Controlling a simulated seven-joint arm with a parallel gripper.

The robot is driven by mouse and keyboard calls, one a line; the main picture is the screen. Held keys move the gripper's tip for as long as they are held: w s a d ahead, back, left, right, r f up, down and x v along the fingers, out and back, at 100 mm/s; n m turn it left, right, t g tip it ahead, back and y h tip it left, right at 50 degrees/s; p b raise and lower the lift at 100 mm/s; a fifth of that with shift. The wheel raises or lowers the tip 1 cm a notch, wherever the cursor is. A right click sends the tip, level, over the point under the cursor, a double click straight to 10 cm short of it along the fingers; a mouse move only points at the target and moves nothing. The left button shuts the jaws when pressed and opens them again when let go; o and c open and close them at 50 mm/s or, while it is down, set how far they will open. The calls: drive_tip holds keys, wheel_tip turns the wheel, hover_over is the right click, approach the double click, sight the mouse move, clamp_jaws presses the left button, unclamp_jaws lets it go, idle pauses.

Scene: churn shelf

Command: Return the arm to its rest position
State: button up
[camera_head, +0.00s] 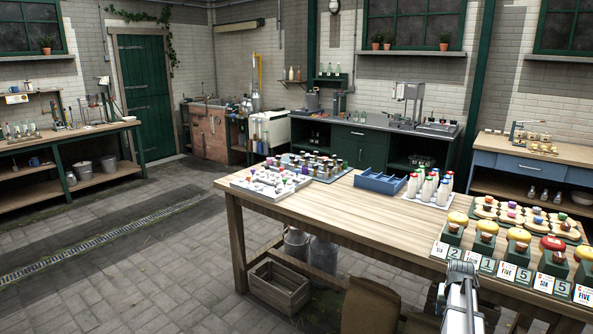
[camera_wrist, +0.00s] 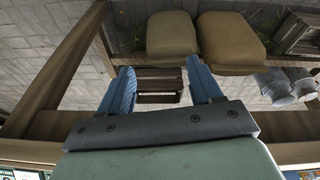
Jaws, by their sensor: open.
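My gripper (camera_wrist: 160,68) shows in the wrist view with its two blue fingers wide apart and nothing between them. Behind the gap lie a slatted wooden piece and the paved floor, both beyond the fingers. In the head view, a grey metal part of my arm (camera_head: 462,295) rises at the bottom right, in front of the near edge of the wooden table (camera_head: 330,205). The fingers cannot be made out in that view.
Below are a wooden crate (camera_head: 280,288) and brown sacks (camera_wrist: 172,36). The table's middle is clear.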

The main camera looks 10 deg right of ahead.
drive_tip(key=s+a+f+n+g+y, duration=0.1)
drive_tip(key=s+a+f+g, duration=0.1)
drive_tip(key=s+a+f, duration=0.75)
drive_tip(key=s+a+f+n+g+y, duration=0.15)
drive_tip(key=s+a+f, duration=0.25)
drive_tip(key=a+f, duration=0.9)
drive_tip(key=s+a+f+n+g, duration=0.2)
drive_tip(key=s+a+f, duration=0.4)
drive_tip(key=s+a, duration=0.4)
drive_tip(key=s+a+f+n+g, duration=0.2)
drive_tip(key=s+a+f, duration=0.4)
drive_tip(key=s+a, duration=0.4)
drive_tip(key=s+g, duration=0.1)
drive_tip(key=s, duration=0.5)
drive_tip(key=shift+a+f, duration=0.2)
drive_tip(key=shift+a, duration=0.1)
drive_tip(key=shift+d, duration=0.1)
